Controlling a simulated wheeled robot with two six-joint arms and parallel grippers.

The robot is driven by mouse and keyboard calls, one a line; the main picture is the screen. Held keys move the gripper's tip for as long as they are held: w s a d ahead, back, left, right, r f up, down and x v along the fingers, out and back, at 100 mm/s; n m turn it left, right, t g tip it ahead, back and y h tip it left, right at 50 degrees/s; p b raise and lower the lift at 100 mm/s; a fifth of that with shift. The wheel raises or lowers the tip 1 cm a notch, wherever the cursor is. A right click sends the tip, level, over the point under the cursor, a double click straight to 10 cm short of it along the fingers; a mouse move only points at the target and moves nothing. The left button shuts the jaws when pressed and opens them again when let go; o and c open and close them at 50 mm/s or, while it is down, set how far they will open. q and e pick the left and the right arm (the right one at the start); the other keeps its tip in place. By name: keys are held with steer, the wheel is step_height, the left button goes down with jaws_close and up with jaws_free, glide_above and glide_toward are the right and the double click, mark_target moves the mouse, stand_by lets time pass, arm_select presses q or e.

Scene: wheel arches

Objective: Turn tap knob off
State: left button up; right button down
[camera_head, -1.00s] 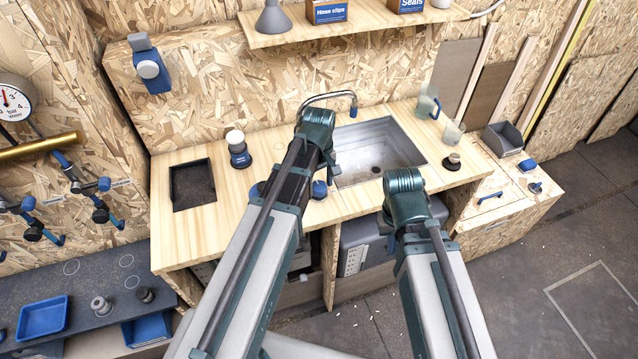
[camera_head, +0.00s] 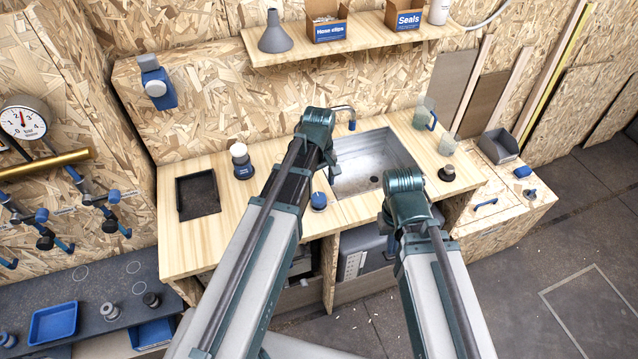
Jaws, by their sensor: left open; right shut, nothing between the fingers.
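The tap's curved metal spout (camera_head: 345,109) rises behind the steel sink (camera_head: 385,150) and ends in a blue tip. Its base is hidden behind my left arm. A round blue knob (camera_head: 319,200) on a dark base stands on the wooden counter, left of the sink's front corner; I cannot tell for certain that it is the tap knob. My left arm reaches over the counter just left of it, its top joint in front of the spout. My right arm's top joint is in front of the sink's near right corner. Both grippers' fingers are hidden behind the arms.
A white-topped blue item (camera_head: 241,161) and a black tray (camera_head: 197,194) are on the counter's left. A dark knob-like item (camera_head: 447,173) and clear cups (camera_head: 446,146) are on the right. A shelf (camera_head: 300,50) with boxes hangs above. The front left counter is clear.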

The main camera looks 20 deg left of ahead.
mark_target(319, 197)
arm_select(q)
step_height(319, 197, up, 8)
steer(key=p, duration=0.7)
steer(key=shift+r, duration=0.25)
arm_select(e)
step_height(319, 197, up, 8)
steer(key=shift+r, duration=0.2)
arm_select(q)
steer(key=shift+f, duration=0.1)
steer(key=s+d+f+m+b, duration=0.4)
steer(key=s+d+m, duration=0.1)
steer(key=s+m, duration=0.1)
steer(key=s+d+f+m+y+b, duration=0.1)
steer(key=s+d+f+m+b, duration=0.4)
steer(key=s+m, duration=0.2)
steer(key=shift+s+d, duration=0.15)
steer(key=shift+s, duration=0.45)
arm_select(e)
step_height(319, 197, down, 9)
steer(key=shift+f, duration=0.15)
